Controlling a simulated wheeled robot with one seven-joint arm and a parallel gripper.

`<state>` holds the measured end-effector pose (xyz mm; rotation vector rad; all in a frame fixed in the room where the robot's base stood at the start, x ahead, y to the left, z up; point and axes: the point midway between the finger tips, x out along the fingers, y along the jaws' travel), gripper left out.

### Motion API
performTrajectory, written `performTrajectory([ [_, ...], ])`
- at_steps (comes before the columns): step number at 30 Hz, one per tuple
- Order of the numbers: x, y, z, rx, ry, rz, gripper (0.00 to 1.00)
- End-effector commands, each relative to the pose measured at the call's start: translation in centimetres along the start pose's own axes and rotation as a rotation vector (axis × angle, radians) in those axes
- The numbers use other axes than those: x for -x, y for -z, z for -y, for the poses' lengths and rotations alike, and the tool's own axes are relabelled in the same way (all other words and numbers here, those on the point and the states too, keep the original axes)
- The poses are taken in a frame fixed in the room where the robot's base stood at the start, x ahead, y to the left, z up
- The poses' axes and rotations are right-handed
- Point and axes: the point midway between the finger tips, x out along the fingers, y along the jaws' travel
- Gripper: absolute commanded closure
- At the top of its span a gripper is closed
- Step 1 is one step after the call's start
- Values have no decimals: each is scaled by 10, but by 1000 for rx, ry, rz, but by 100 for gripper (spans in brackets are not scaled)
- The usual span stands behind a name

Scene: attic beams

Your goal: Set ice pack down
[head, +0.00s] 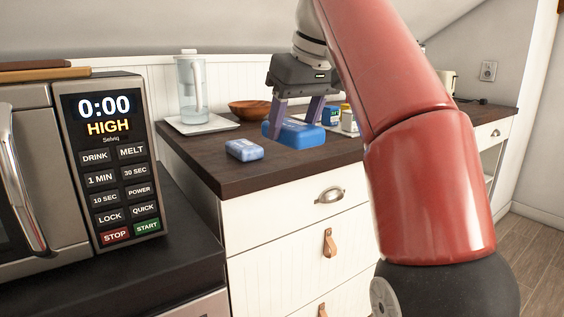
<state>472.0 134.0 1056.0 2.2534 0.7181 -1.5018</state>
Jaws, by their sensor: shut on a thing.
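My gripper (293,129) reaches down over the dark counter (225,178) with its two fingers on either side of a blue ice pack (298,134). It is shut on the ice pack. The pack is a flat, rounded blue block, lying level. Its underside is at or very close to the counter top; I cannot tell whether it touches. The finger nearer the camera hides part of its left end.
A smaller light-blue pack (244,150) lies at the left. Behind are a water pitcher (191,88) on a white tray (202,125), a wooden bowl (249,110), and small containers (347,116). A microwave (118,160) stands left. The counter's front left is clear.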

Motion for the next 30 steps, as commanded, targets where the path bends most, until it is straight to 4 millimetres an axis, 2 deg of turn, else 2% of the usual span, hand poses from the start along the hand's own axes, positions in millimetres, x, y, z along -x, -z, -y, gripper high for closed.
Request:
performTrajectory([
  [13, -22, -13, -6, -25, -10, 0, 72],
  [19, -50, -26, -14, -57, -23, 1, 72],
  [22, -76, -40, -21, -87, -35, 3, 72],
  [26, -121, -61, -34, -138, -56, 4, 72],
  [30, -180, -90, -51, -205, -84, 7, 72],
])
